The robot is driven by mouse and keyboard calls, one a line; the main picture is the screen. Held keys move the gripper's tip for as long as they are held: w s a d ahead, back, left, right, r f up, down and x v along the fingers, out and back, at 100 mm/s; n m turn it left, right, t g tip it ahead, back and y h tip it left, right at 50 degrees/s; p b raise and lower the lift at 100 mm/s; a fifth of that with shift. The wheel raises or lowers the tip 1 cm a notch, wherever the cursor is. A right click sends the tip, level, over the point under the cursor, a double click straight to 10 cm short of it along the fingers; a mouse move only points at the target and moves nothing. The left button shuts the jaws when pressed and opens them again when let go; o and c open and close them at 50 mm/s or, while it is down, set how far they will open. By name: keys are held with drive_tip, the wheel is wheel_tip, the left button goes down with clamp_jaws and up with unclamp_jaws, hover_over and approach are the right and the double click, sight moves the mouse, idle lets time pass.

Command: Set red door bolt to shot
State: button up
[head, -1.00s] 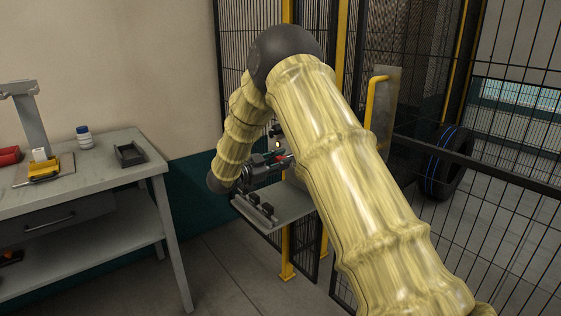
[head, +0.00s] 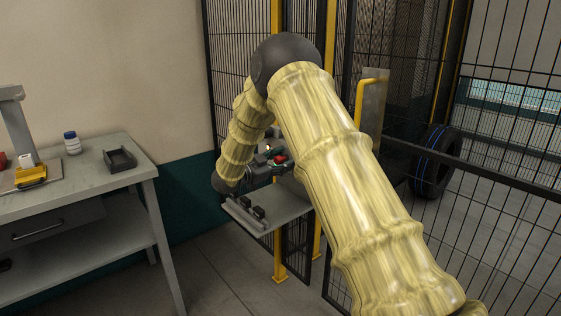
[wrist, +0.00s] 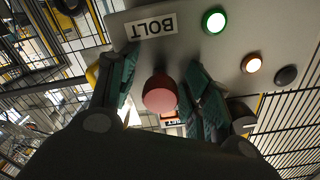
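The red bolt knob (wrist: 160,93) sits in the middle of the wrist view, below a plate (wrist: 190,45) with an upside-down BOLT label. My gripper (wrist: 162,88) is open, with one teal-padded finger on each side of the knob. A gap shows between the left finger and the knob. The right finger is close beside the knob; I cannot tell if it touches. In the head view my gripper (head: 268,168) is at the fence post above a small grey shelf, with red showing at its tip. My arm hides most of the panel.
On the plate are a lit green lamp (wrist: 214,21), a pale lamp with an orange rim (wrist: 251,63) and a dark button (wrist: 286,75). The grey shelf (head: 285,212) juts out below my gripper. A workbench (head: 75,190) stands left; mesh fence and a tyre (head: 432,162) are right.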

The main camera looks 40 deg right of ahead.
drive_tip(key=shift+a, duration=0.25)
drive_tip(key=a, duration=1.1)
drive_tip(key=shift+s+a, duration=0.4)
drive_tip(key=shift+s, duration=0.05)
